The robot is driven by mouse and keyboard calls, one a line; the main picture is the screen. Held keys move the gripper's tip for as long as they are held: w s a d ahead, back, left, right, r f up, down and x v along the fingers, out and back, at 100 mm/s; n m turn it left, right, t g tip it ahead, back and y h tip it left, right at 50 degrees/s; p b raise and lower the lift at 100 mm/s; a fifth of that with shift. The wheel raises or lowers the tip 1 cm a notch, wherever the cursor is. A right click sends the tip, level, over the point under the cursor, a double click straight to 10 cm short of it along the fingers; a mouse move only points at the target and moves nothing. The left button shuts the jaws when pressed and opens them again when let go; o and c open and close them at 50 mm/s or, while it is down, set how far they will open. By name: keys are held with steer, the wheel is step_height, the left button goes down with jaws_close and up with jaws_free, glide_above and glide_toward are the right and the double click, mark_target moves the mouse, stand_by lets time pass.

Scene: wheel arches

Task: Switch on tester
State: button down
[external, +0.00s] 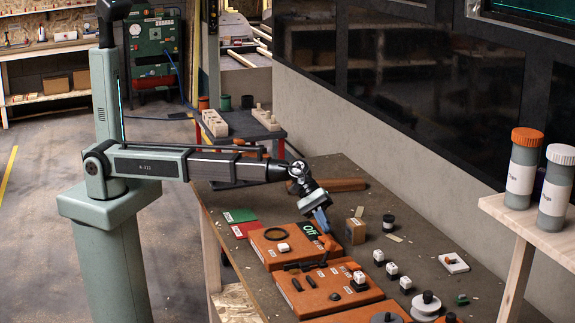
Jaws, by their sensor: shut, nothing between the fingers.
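My gripper (325,229) is shut and empty, with blue fingers pointing down. It is beside the sign, above the box's right end. An orange part (327,242) shows just below the fingertips; whether they touch it cannot be told.
A second orange box (325,292) with black parts stands nearer. A brown box (355,231) and a black knob (388,222) are close on the right. White-topped blocks (391,269) stand along the bench. A shelf with bottles (522,165) is at far right.

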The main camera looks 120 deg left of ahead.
mark_target(323, 237)
steer(key=shift+f, duration=0.2)
steer(key=shift+d+f, duration=0.1)
steer(key=shift+f, duration=0.1)
steer(key=shift+w+f, duration=0.1)
steer(key=shift+f, duration=0.3)
stand_by(1.0)
steer(key=shift+r, duration=0.15)
stand_by(0.3)
steer(key=shift+r, duration=0.7)
steer(key=shift+s+a+r, duration=0.15)
steer(key=shift+r, duration=0.65)
steer(key=shift+s+a+r, duration=0.15)
steer(key=shift+s+r, duration=0.05)
steer(key=shift+r, duration=0.65)
steer(key=shift+s+a+r, duration=0.15)
steer(key=shift+r, duration=0.65)
